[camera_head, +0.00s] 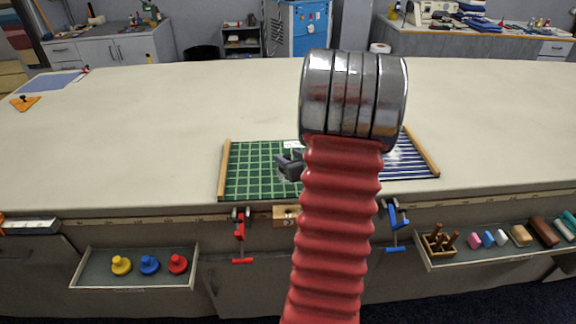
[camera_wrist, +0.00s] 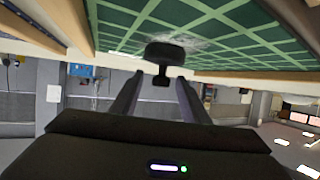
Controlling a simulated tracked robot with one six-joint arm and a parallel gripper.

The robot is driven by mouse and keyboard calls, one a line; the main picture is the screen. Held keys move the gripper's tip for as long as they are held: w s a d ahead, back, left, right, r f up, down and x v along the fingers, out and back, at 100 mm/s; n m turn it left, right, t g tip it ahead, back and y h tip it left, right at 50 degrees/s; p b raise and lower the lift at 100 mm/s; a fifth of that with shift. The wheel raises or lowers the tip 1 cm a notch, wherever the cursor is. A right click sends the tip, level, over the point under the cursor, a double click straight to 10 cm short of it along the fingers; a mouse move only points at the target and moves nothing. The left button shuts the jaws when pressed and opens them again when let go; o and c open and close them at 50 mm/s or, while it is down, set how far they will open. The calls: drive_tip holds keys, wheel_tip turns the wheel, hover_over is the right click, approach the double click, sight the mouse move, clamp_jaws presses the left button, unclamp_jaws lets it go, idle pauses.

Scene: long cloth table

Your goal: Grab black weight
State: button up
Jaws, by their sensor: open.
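The black weight (camera_wrist: 171,51) shows in the wrist view on the green gridded mat (camera_wrist: 225,30), which appears at the top of that picture. Its knob points toward my gripper. My gripper (camera_wrist: 159,79) is open, with one finger on each side of the knob and a visible gap on both sides. It holds nothing. In the camera_head view my gripper (camera_head: 288,166) is partly hidden behind my red arm, over the green mat (camera_head: 238,180). I cannot make out the black weight there.
A blue striped mat (camera_head: 405,162) lies right of my arm. A drawer (camera_head: 92,276) holds yellow, blue and red weights. Red (camera_head: 240,236) and blue (camera_head: 393,222) clamps hang at the front edge. Another drawer (camera_head: 468,256) holds small blocks. The table's (camera_head: 150,120) left and back are mostly clear.

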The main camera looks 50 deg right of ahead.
sight(286, 155)
drive_tip(key=shift+x, duration=2.6)
drive_tip(key=shift+r, duration=0.1)
drive_tip(key=shift+c, duration=0.5)
drive_tip(key=shift+a, duration=0.1)
clamp_jaws()
drive_tip(key=shift+r, duration=0.1)
